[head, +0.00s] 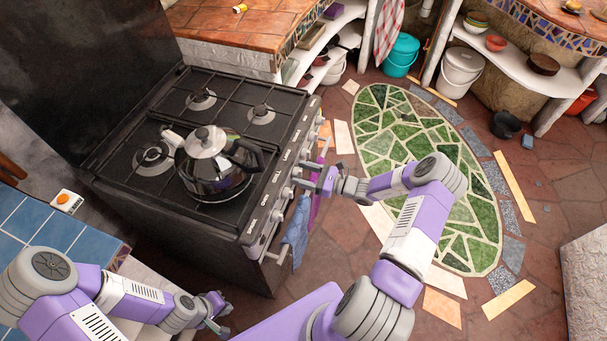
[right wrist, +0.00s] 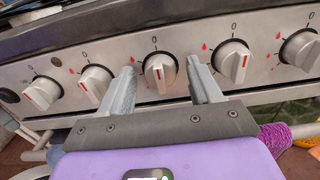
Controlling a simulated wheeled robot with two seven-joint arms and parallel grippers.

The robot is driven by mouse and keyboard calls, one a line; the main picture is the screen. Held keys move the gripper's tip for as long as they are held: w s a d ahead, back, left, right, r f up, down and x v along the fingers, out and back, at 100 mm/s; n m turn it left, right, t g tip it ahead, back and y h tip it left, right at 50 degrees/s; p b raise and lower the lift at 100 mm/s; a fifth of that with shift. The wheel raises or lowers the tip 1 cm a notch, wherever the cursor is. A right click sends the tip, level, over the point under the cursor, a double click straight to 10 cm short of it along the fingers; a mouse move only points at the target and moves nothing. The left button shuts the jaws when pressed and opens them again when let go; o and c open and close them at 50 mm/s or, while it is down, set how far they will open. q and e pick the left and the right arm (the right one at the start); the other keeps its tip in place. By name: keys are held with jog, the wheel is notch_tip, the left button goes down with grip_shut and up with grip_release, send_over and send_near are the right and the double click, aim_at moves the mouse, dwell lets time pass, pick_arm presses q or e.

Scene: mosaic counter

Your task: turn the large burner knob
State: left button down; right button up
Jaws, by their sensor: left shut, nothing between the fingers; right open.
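The black stove (head: 110,185) has a row of silver round knobs along its front panel. My right gripper (head: 318,182) is at the stove front. In the right wrist view its open fingers (right wrist: 160,68) are on either side of the middle knob, with visible gaps; whether they touch it is unclear. My left gripper (head: 216,322) is shut and empty, low in front of the stove, away from the knobs.
A shiny kettle (head: 212,165) stands on the hob. Other knobs flank the middle one closely, one at left (right wrist: 95,83) and one at right (right wrist: 232,61). Blue and purple cloths (head: 297,228) hang at the front rail. The mosaic floor (head: 400,130) at right is clear.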

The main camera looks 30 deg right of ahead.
jog(key=c, duration=1)
jog(key=shift+n, duration=0.3)
jog(key=n, duration=0.5)
jog(key=n+p, duration=0.1)
jog(key=n, duration=0.5)
jog(key=shift+s+a+f+p, duration=0.1)
jog(key=shift+a+p, duration=0.05)
jog(key=shift+p, duration=0.15)
jog(key=shift+n, duration=0.3)
jog(key=o, duration=1)
